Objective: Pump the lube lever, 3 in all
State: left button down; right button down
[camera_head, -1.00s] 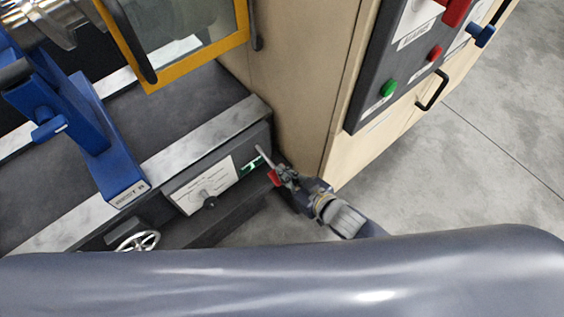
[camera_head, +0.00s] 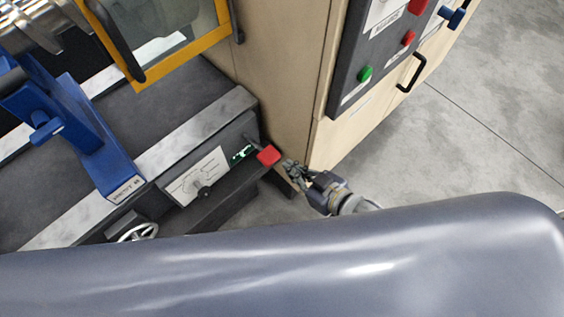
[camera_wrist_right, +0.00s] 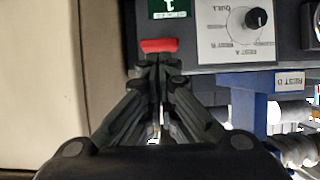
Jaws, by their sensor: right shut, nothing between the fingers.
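The lube lever shows as a red handle (camera_head: 268,155) on a dark stem, sticking out from the machine's front beside a green label (camera_head: 241,154). In the right wrist view the red handle (camera_wrist_right: 158,45) lies just beyond my fingertips, level across them. My right gripper (camera_head: 288,167) is shut and empty, a little to the right of the handle; in its wrist view the closed fingertips (camera_wrist_right: 159,62) point at the handle. I cannot tell whether they touch it. My left gripper is not in view.
A white dial plate (camera_head: 198,178) with a black knob sits left of the lever. A beige cabinet (camera_head: 285,75) stands close behind my right gripper, with a button panel (camera_head: 375,55) above. A handwheel (camera_head: 137,232) is at lower left. My grey arm crosses the foreground.

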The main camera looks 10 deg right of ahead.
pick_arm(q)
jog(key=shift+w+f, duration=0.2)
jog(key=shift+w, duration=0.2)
pick_arm(e)
jog(key=v, duration=0.3)
jog(key=shift+s+d+r, duration=0.1)
jog(key=shift+s+d, duration=0.05)
jog(key=shift+s, duration=0.05)
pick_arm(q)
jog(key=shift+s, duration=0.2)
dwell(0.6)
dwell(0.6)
